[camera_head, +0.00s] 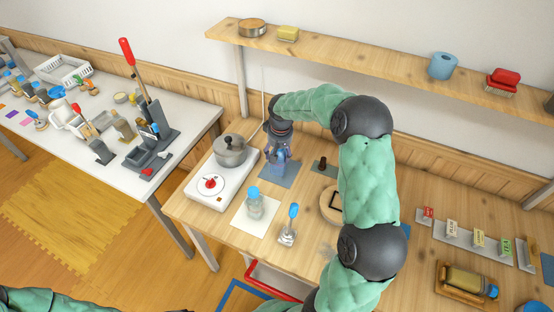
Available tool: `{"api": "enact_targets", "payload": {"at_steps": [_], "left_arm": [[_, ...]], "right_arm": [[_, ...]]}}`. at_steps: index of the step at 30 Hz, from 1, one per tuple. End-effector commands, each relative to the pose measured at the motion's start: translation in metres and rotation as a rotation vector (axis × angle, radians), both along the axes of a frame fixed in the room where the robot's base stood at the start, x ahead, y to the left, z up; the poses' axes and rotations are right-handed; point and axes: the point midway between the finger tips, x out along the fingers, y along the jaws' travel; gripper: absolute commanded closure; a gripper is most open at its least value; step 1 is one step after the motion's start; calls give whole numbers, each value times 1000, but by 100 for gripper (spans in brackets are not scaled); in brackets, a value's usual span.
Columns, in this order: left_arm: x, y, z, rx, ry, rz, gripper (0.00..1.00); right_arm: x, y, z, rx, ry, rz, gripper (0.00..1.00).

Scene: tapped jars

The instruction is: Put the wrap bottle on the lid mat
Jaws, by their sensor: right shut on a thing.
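My right gripper (278,146) reaches down from above at the back of the wooden table, behind the white sheet. It is shut on a small bluish, clear-looking bottle (279,166), which the gripper largely hides. The bottle is over a grey-blue mat (287,176); I cannot tell whether it touches it. I cannot tell from its look alone that it is the wrap bottle, nor which mat is the lid mat. My left gripper is out of view; only part of my left arm shows at bottom left.
A grey pot (231,152) is on a white hotplate (213,186) at left. A blue-lidded jar (254,209) stands on a white sheet (243,223), beside a blue-topped dispenser (290,224). A capped bottle (465,281) lies in a wooden tray at right. A shelf (350,58) runs behind.

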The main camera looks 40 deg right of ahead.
Motion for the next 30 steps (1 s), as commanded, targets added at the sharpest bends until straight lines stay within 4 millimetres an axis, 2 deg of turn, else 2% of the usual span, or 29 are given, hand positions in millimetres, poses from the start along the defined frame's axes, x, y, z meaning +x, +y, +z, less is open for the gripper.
{"api": "enact_targets", "payload": {"at_steps": [8,15,27,28,30], "left_arm": [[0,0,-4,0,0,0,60],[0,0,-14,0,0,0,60],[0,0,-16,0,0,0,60],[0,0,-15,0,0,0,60],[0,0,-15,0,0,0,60]], "right_arm": [[12,-3,-14,-1,-2,-1,79],[14,-4,-44,0,-1,0,79],[14,-4,-49,-2,-2,0,79],[13,-3,-49,0,0,0,28],[13,-3,-49,0,0,0,9]]}}
